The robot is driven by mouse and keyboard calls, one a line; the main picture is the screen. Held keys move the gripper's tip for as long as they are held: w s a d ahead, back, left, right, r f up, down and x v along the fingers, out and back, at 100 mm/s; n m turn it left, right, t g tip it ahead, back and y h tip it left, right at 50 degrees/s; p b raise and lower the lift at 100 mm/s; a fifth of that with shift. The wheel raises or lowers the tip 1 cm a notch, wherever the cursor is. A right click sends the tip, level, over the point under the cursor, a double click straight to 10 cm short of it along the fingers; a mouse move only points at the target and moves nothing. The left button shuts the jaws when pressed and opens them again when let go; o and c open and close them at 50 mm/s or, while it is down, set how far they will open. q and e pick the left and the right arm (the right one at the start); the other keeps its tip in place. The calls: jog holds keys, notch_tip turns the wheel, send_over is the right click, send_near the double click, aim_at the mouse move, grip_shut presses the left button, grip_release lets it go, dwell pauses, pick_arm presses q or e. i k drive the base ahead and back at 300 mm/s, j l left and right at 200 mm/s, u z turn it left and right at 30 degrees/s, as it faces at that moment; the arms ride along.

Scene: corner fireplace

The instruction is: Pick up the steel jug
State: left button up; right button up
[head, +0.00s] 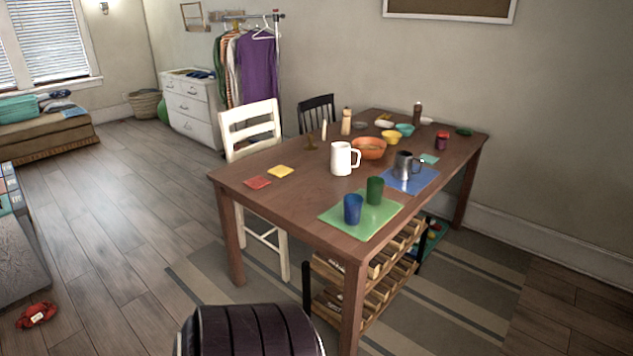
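The steel jug (404,166) is a grey metal vessel with a handle on its right side. It stands upright on a blue mat (422,183) on the right part of the wooden table (290,200). A white jug (341,158) stands to its left, and a green cup (375,190) and a blue cup (352,209) stand in front of it on a green mat (345,232). Neither of my grippers shows in the head view.
An orange bowl (369,148) and several small bowls and bottles stand behind the jug. A white chair (254,150) is at the table's left side. A wooden rack (375,280) sits under the near end. A dark ribbed rounded object (250,332) is in front. The floor at left is mostly clear.

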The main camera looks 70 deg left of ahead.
aim_at(402, 171)
jog(key=u, duration=2)
